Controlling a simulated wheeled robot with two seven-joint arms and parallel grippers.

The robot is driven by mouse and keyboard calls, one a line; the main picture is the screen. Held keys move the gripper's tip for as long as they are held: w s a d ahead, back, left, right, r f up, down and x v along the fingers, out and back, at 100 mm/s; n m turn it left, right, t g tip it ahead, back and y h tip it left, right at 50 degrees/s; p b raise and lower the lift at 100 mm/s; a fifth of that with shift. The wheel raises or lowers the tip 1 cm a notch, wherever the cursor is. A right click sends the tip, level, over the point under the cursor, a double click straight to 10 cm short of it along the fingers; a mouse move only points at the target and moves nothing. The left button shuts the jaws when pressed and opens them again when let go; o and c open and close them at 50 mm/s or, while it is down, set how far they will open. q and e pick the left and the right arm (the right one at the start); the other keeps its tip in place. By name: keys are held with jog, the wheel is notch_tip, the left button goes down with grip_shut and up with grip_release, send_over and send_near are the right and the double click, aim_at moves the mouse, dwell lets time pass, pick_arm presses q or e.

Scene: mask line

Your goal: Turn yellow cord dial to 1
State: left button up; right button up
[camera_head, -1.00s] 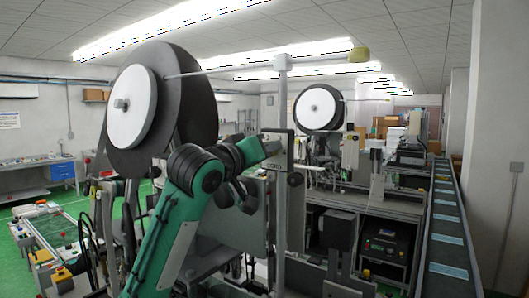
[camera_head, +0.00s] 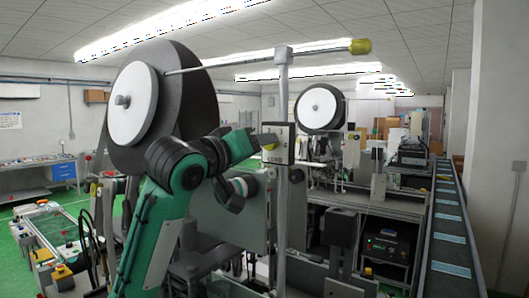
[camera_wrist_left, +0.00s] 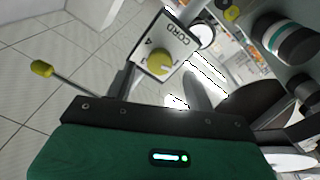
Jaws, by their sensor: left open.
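The yellow cord dial (camera_wrist_left: 160,62) sits on a pale plate marked CORD (camera_wrist_left: 168,37) in the left wrist view. A mark stands on either side of the dial; I cannot tell which one it points to. In the head view, the yellow dial (camera_head: 269,143) shows on the left side of the CORD box (camera_head: 283,152), mounted on a post. My left gripper (camera_wrist_left: 158,80) is open, its two dark fingers apart with the dial appearing between them. Contact is not clear. In the head view, my left gripper (camera_head: 252,160) is just left of the box. My right gripper is not in view.
A large black-and-white reel (camera_head: 131,103) stands behind my left arm. A rod with a yellow end (camera_head: 360,47) crosses above the box; this yellow end (camera_wrist_left: 41,69) also shows in the left wrist view. A conveyor (camera_head: 449,230) runs along the right.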

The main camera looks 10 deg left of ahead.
pick_arm(q)
jog(key=b+v, duration=0.3)
jog(key=v, duration=0.7)
jog(key=shift+f, duration=0.1)
